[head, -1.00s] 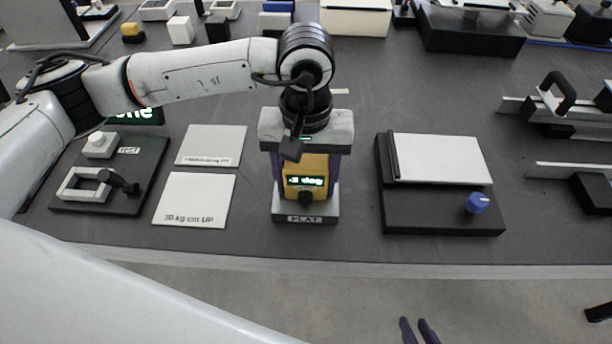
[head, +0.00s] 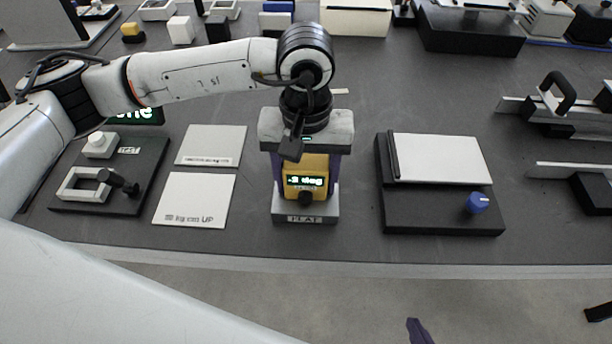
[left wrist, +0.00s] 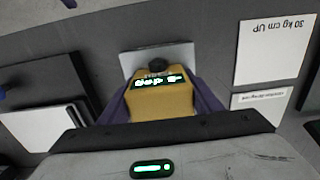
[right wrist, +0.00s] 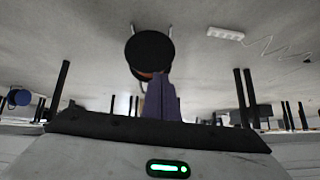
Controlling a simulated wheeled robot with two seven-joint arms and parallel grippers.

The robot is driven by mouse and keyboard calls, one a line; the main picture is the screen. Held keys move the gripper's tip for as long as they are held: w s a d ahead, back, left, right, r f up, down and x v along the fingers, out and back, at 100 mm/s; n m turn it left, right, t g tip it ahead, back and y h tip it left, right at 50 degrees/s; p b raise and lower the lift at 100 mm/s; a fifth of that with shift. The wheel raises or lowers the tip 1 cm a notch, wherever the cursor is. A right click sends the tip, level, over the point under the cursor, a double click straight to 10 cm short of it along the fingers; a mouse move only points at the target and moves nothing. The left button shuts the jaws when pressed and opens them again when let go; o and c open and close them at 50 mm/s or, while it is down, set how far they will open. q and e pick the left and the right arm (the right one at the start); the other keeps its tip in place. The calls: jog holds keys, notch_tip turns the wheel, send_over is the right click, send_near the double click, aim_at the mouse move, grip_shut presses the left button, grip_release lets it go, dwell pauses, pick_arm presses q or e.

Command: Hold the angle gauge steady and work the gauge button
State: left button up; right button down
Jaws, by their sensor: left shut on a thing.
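The angle gauge (head: 318,163) is a yellow block with a lit green "deg" readout and a dark round button (head: 306,198) low on its front. It stands on a grey block labelled FLAT (head: 289,218). My left gripper (head: 306,176) is over it from above, its purple fingers shut on the gauge's two sides. In the left wrist view, the gauge (left wrist: 160,103) sits between the fingers, with the button (left wrist: 158,65) clear of them. My right gripper (head: 418,331) is at the bottom edge, well short of the table; its fingers (right wrist: 161,98) are together and empty.
A black stand with a white plate (head: 440,158) and blue knob (head: 477,203) is right of the gauge. White cards (head: 194,198) and a black base with a white button and handle (head: 125,190) are left. The table front edge (head: 330,262) lies between my right gripper and the gauge.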

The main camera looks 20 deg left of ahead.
aim_at(305, 197)
dwell(0.6)
jog(key=a+r+n+y, duration=0.2)
jog(key=a+r, duration=0.3)
jog(key=a+r+n+y, duration=0.2)
jog(key=a+r+y, duration=0.1)
jog(key=a+r, duration=0.2)
jog(key=a+r+n+y, duration=0.2)
jog(key=a+r+y, duration=0.1)
jog(key=a+r, duration=0.2)
jog(key=shift+s+a+r, duration=0.1)
jog(key=shift+s+r, duration=0.05)
jog(key=shift+r, duration=0.3)
jog(key=s+a+r+m+y, duration=0.2)
jog(key=a+r+m+y, duration=0.1)
jog(key=a+r, duration=0.4)
jog(key=shift+s+a+g+y, duration=0.15)
jog(key=shift+s+g+y, duration=0.15)
jog(key=shift+s+y, duration=0.1)
jog(key=shift+w+a+f, duration=0.1)
jog(key=shift+w+a, duration=0.3)
jog(key=shift+w, duration=1)
jog(key=shift+w+a, duration=0.35)
jog(key=shift+w, duration=1.1)
jog(key=shift+w+a+f, duration=0.1)
jog(key=shift+w+a, duration=0.3)
jog(key=shift+w, duration=1)
